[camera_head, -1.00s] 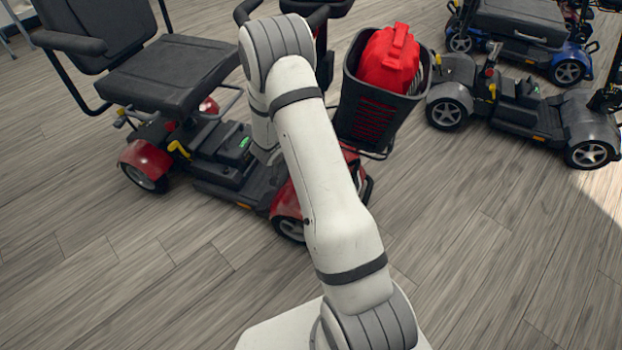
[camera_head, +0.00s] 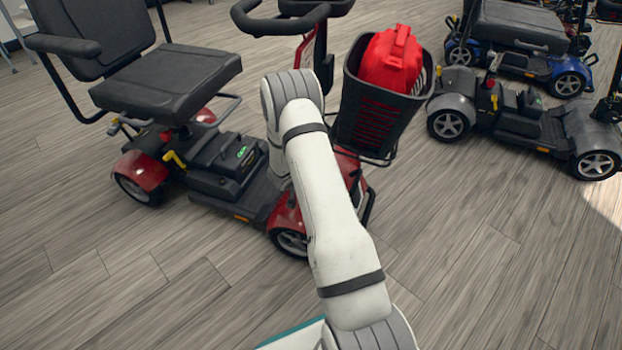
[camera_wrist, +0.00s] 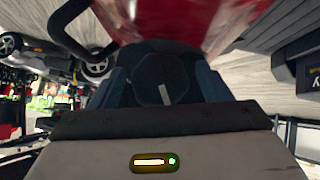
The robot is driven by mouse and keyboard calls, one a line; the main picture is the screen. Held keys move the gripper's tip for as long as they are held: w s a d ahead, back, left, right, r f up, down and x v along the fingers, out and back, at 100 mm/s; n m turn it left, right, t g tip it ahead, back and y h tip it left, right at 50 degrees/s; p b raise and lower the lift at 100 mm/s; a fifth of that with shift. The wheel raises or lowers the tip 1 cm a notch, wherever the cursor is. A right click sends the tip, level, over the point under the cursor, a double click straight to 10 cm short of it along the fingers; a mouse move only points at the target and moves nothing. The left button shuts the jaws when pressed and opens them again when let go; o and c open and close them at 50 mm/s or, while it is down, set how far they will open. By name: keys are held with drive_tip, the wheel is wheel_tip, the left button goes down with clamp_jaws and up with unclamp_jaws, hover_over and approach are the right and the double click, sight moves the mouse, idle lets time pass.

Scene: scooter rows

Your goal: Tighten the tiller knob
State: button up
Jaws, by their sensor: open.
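The tiller knob (camera_wrist: 160,72) is a dark round knob with a pale mark, in the middle of the wrist view. My gripper (camera_wrist: 162,92) is open, with one bluish finger on each side of the knob. I cannot tell whether the fingers touch it. The red tiller part (camera_wrist: 165,18) lies just beyond the knob. In the head view the red scooter's tiller (camera_head: 322,50) rises behind my arm, with its black handlebar (camera_head: 265,27) at the top. My arm hides the knob and my gripper there.
A black basket (camera_head: 372,125) holding a red bag (camera_head: 393,60) hangs on the scooter's front, right of my arm. The black seat (camera_head: 165,82) is to the left. Grey (camera_head: 525,115) and blue (camera_head: 518,50) scooters stand at the right. The wooden floor in front is clear.

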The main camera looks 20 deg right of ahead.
drive_tip(key=shift+c, duration=0.2)
drive_tip(key=c, duration=0.9)
drive_tip(key=shift+c, duration=0.2)
